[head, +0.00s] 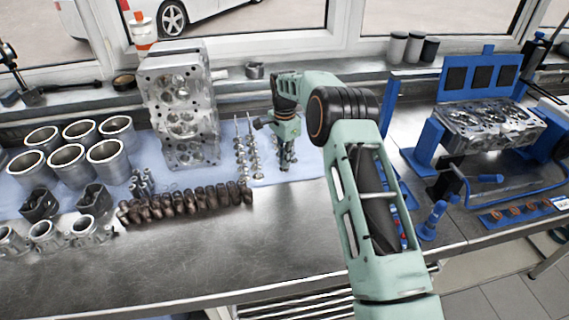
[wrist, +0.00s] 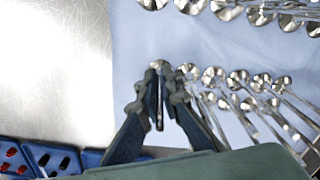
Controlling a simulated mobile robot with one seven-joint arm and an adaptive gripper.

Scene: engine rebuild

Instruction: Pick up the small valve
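My gripper (wrist: 162,88) points down over the light blue mat, and its dark fingertips are close together. A small valve (wrist: 160,117) shows between them, its dark thin stem in the narrow gap and its head at the tips. The fingers appear shut on it, though they hide part of it. In the head view my gripper (head: 287,160) is low over the mat, just right of the valve rows (head: 242,150). The valve itself is too small to make out there.
Other valves (wrist: 238,77) lie close on the right in the wrist view, with another row (wrist: 257,15) beyond. A cylinder head (head: 180,105) stands left of the valves, and a dark camshaft-like row (head: 185,203) lies in front. Blue fixtures (head: 433,140) stand right.

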